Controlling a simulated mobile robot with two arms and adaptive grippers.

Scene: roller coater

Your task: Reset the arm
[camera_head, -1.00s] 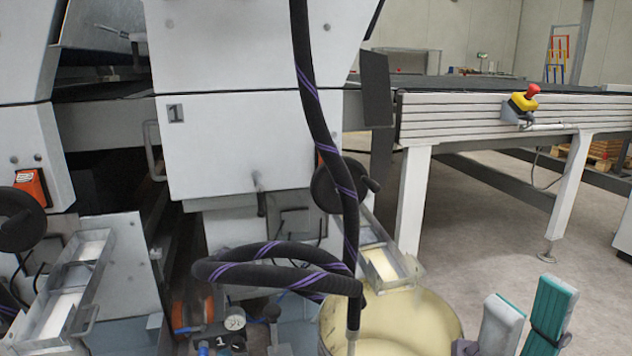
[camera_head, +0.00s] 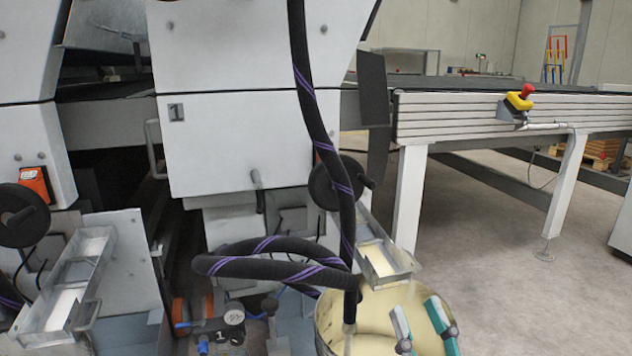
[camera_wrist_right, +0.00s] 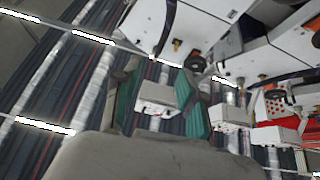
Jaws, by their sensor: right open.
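My right gripper (camera_head: 424,326) is at the lower right of the head view, with its two teal-padded fingers apart and nothing between them. It appears in front of the right part of a round bucket (camera_head: 375,316) of pale yellow liquid. In the right wrist view the teal fingers (camera_wrist_right: 158,100) stand apart, with only background between them. My left gripper is in neither view.
A black hose with purple stripes (camera_head: 320,135) hangs down into the bucket and loops left. The white machine (camera_head: 240,140) fills the left and middle. A conveyor (camera_head: 480,122) with a red-and-yellow emergency stop (camera_head: 521,97) stands right. Floor (camera_head: 490,220) at the right is clear.

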